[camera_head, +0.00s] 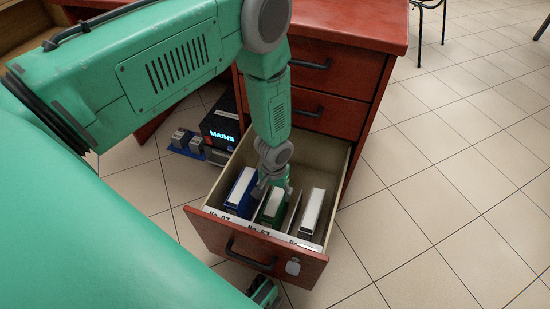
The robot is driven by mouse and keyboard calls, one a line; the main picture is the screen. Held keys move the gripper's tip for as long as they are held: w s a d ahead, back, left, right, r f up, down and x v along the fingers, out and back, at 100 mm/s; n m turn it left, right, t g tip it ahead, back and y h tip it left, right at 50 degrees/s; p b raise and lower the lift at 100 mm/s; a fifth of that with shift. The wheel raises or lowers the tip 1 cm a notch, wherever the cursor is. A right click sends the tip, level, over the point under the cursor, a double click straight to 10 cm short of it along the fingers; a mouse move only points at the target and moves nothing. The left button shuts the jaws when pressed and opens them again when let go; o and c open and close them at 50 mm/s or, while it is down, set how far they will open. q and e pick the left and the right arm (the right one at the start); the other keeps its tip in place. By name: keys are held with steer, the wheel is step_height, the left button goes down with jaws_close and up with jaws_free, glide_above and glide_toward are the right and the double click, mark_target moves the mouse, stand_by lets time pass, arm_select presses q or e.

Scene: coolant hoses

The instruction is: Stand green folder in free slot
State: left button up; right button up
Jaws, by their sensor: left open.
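The green folder (271,206) stands upright in the open bottom drawer (205,226), between a blue folder (241,189) on the left and a white-topped folder (311,210) on the right. A thin divider (292,211) and a narrow gap lie between the green and the right folder. My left gripper (268,187) reaches down into the drawer at the top and far end of the green folder. Its fingers are small and partly hidden; they are open. Whether they touch the folder is unclear. My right gripper (265,291) shows partly at the bottom edge, below the drawer front.
Labels run along the drawer front's inner edge. The front has a black handle (250,256) and a grey lock (293,267). Closed drawers (325,112) sit above. A black box reading MAINS (222,130) stands left. Tiled floor (430,190) is clear on the right.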

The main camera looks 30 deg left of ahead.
arm_select(q)
steer(key=shift+r+p, duration=0.35)
steer(key=shift+r, duration=1.2)
